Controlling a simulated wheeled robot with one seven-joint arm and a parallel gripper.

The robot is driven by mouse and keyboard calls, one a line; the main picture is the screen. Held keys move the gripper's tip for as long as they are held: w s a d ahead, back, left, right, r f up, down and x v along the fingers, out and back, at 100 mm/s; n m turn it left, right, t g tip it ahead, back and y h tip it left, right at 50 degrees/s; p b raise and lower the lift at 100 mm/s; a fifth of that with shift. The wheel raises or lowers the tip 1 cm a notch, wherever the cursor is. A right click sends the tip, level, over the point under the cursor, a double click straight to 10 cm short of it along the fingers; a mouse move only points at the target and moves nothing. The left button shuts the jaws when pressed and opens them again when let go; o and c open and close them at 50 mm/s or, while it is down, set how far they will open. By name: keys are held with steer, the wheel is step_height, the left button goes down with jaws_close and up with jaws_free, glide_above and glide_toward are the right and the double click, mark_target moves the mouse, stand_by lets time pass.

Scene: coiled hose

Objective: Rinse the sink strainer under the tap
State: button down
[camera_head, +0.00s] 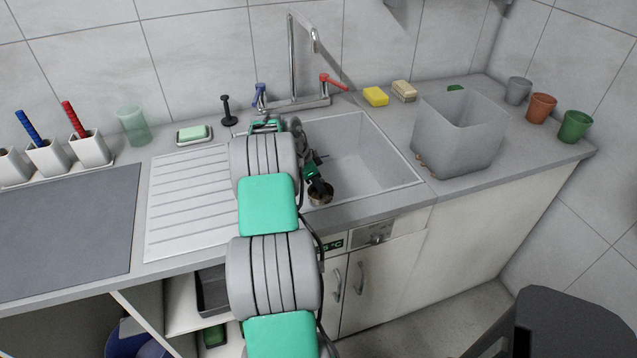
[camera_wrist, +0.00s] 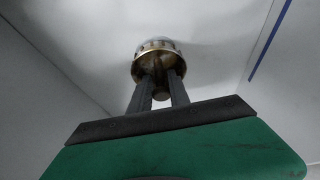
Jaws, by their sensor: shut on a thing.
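My gripper (camera_wrist: 160,95) is shut on the sink strainer (camera_wrist: 158,60), a small round brassy metal basket with a knob between the two grey fingers. In the head view the strainer (camera_head: 320,192) is a small dark and brassy round thing at the near left part of the sink basin (camera_head: 365,150). My arm crosses the drainboard and reaches over the basin's left side, hiding part of it. The tap (camera_head: 292,60) stands behind the basin, with a blue lever (camera_head: 259,96) at left and a red lever (camera_head: 333,82) at right. No water stream can be seen.
A translucent grey bin (camera_head: 457,140) stands on the counter right of the basin. A yellow sponge (camera_head: 376,96) and a soap dish (camera_head: 194,134) lie near the wall. A black plunger-like thing (camera_head: 227,112) stands left of the tap. Several cups (camera_head: 541,107) stand at far right.

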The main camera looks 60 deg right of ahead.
steer(key=shift+f+b, duration=0.5)
steer(key=shift+f, duration=0.05)
steer(key=c, duration=1.1)
jaws_free()
steer(key=shift+c, duration=0.2)
